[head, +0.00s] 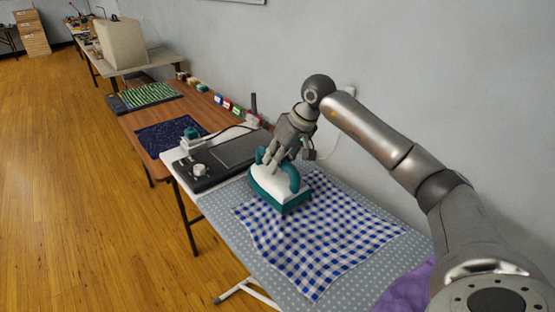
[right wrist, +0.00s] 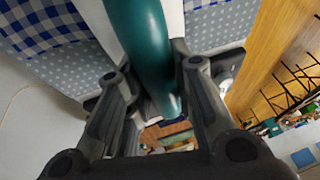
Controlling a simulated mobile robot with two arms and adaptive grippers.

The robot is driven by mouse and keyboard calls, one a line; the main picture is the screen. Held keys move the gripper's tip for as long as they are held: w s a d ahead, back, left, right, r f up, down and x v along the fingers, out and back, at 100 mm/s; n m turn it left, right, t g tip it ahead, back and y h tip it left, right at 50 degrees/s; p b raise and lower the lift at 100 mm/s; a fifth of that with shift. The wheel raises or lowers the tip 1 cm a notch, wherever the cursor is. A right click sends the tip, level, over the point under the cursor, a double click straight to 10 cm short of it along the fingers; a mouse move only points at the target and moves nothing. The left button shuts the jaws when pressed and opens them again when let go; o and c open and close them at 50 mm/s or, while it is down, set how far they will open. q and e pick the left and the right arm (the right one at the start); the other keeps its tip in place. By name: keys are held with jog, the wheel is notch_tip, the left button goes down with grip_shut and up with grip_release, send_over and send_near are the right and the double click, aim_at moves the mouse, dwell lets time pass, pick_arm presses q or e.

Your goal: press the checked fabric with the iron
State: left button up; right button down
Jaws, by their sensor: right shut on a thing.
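The blue and white checked fabric (head: 318,243) lies on the dotted grey ironing board (head: 228,222), its surface slightly rumpled. The white and teal iron (head: 280,201) is over the far left corner of the fabric; whether its sole touches the cloth is hard to tell. My right gripper (head: 273,158) is shut on the iron's teal handle from above. In the right wrist view the teal handle (right wrist: 140,40) runs between the two fingers, with checked fabric (right wrist: 45,22) at the upper left. My left gripper is not in view.
A dark pressing unit (head: 225,158) with a knob sits at the board's far end. Beyond it, a wooden table (head: 150,122) holds dark blue speckled cloth (head: 170,136) and small colored boxes. Purple cloth (head: 408,290) lies at the near right. The wall borders the right side.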

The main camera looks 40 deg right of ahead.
aim_at(298, 177)
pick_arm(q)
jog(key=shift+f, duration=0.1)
pick_arm(e)
jog(key=shift+f, duration=0.15)
jog(key=shift+s+d+f+b, duration=0.1)
jog(key=shift+s+b, duration=0.2)
jog(key=shift+b, duration=0.1)
jog(key=shift+s+d+f+b, duration=0.1)
jog(key=shift+s+b, duration=0.75)
jog(key=shift+s, duration=0.65)
jog(key=shift+s+d+f+b, duration=0.15)
jog(key=shift+s+b, duration=1.25)
jog(key=shift+s, duration=0.75)
pick_arm(q)
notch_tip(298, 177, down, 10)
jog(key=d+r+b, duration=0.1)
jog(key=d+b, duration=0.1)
jog(key=b, duration=0.2)
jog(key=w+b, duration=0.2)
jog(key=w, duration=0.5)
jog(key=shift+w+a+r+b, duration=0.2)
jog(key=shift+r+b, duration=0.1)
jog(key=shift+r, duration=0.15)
pick_arm(e)
jog(key=s, duration=0.7)
jog(key=shift+s+d, duration=0.25)
jog(key=shift+s, duration=0.05)
